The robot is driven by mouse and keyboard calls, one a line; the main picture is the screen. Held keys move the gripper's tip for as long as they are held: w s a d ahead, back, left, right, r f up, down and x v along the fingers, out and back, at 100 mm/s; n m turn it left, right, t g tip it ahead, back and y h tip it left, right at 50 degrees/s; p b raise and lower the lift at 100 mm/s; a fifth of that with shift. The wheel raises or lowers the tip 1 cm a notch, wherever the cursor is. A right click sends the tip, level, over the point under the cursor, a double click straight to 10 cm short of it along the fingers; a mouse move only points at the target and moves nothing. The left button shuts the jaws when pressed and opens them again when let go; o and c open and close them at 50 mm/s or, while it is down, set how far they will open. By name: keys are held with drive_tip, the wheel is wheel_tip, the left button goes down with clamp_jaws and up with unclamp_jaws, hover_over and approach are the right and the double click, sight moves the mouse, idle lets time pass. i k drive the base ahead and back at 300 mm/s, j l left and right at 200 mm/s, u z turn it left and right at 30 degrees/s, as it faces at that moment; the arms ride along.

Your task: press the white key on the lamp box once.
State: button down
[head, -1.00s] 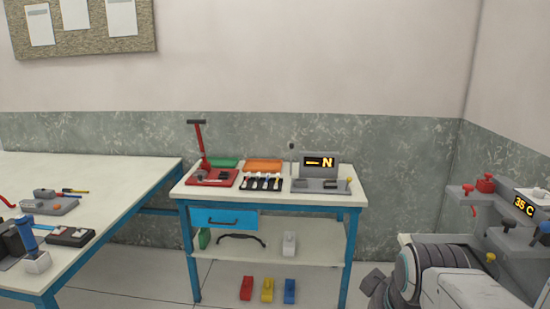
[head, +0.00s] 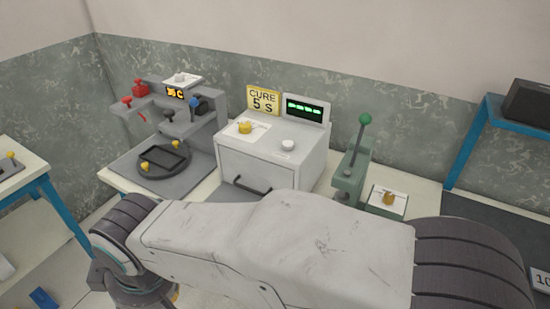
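The lamp box (head: 270,160) is a pale grey box on the bench in the middle of the head view. A round white key (head: 288,146) stands on the right part of its top. A yellow knob (head: 245,127) sits on a white plate to the left of the key. A dark display (head: 304,109) with green marks and a yellow "CURE 5 S" sign (head: 263,101) stand at the back. A dark handle (head: 246,184) is on its front. My arm crosses the foreground below the box. My gripper is out of the picture.
A grey machine (head: 207,130) with red and blue knobs and an orange display stands left of the box. A green lever press (head: 352,170) stands close on its right, with a yellow-knobbed plate (head: 388,201) beside it. A blue-framed shelf (head: 475,140) is at the far right.

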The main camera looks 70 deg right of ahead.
sight(288, 144)
drive_tip(key=z, duration=2.2)
